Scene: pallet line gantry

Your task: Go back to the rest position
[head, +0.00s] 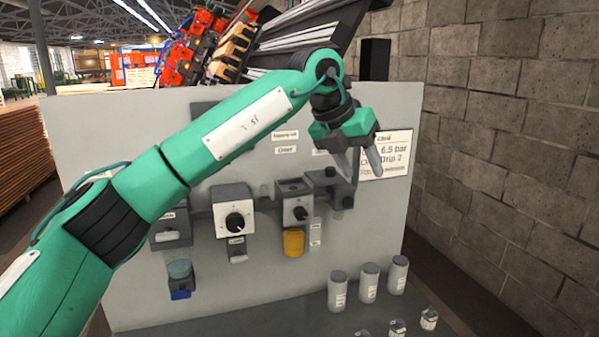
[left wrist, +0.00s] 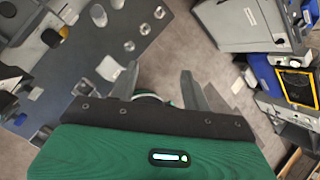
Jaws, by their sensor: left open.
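My left gripper (head: 364,162) is in front of the upright grey panel (head: 130,120), near its right side. Its two fingers are apart with nothing between them. In the left wrist view the fingers of the left gripper (left wrist: 158,88) are also spread, with floor behind them. My green left arm reaches across the head view from the lower left. My right gripper is in neither view.
The panel carries a round dial (head: 236,222), a yellow cup (head: 293,242) and a white card (head: 388,155). A block wall (head: 510,130) stands at right.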

